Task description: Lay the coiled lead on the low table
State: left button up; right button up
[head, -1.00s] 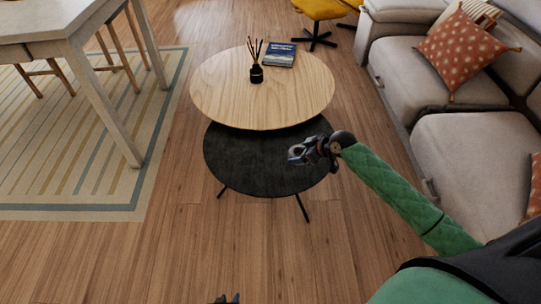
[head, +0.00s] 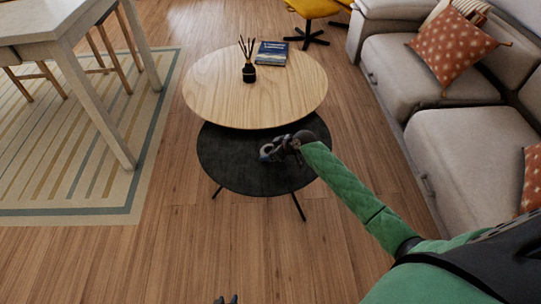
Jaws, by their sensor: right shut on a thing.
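The low table is a nested pair: a round light wood top (head: 255,95) and a lower round black top (head: 235,170) partly under it at the front. My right gripper (head: 267,152) is over the black top, near its middle right. It is shut on a small dark, greyish thing, which I take for the coiled lead; its loops are too small and dark to make out against the black top. I cannot tell whether it touches the surface. Only the dark tips of my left gripper (head: 226,299) show at the bottom edge, away from the table.
A grey sofa with rust cushions (head: 457,45) is on the right. A pale dining table (head: 45,22) and striped rug are on the left. The front floor is clear.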

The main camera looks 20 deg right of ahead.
jog(key=shift+f, duration=1.15)
jog(key=shift+f, duration=0.15)
jog(key=o, duration=1)
jog(key=v, duration=1.2)
jog(key=shift+p, duration=0.3)
